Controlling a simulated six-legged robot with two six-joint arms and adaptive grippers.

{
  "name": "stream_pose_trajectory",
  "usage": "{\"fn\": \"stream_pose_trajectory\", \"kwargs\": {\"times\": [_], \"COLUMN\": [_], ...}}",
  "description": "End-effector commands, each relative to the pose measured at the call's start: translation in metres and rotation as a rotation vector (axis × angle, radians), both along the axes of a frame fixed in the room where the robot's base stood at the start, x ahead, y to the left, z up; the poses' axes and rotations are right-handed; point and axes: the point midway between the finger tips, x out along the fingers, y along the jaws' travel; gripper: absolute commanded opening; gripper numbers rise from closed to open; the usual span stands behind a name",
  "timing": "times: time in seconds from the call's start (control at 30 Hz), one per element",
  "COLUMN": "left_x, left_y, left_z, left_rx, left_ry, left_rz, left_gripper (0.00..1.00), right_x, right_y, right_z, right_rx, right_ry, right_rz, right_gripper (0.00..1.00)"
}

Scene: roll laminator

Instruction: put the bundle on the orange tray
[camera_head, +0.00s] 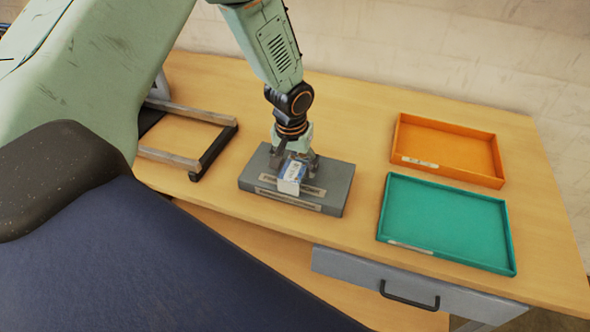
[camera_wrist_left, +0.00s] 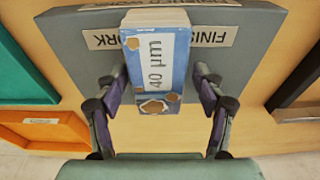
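The bundle (camera_head: 291,176) is a small blue and white block lying on top of a grey box in the head view. In the left wrist view the bundle (camera_wrist_left: 156,62) has a white label reading "40 µm" and brown worn patches. My left gripper (camera_head: 297,160) points down at the grey box. Its two fingers (camera_wrist_left: 160,82) stand open on either side of the bundle, with a narrow gap showing at least on the right. The orange tray (camera_head: 447,149) is empty, at the back right of the table. My right gripper is not in view.
The grey box (camera_head: 333,189) has lettered labels, partly hidden by the bundle. A teal tray (camera_head: 447,222) lies in front of the orange tray. A dark-edged frame (camera_head: 214,152) stands left of the box. A grey drawer (camera_head: 345,267) is below the table edge.

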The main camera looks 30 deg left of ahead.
Motion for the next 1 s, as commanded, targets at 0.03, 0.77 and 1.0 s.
{"fn": "stream_pose_trajectory", "kwargs": {"times": [0.03,0.77,1.0], "left_x": [0.0,0.0,0.001], "left_y": [0.0,0.0,0.0], "left_z": [0.0,0.0,0.023], "left_rx": [0.0,0.0,0.0], "left_ry": [0.0,0.0,-0.004], "left_rz": [0.0,0.0,0.0], "left_gripper": [0.62,0.09,0.09], "right_x": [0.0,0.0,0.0], "right_y": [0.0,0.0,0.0], "right_z": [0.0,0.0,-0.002], "right_rx": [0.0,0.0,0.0], "right_ry": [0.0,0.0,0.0], "right_rz": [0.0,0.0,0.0], "right_gripper": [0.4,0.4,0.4]}}
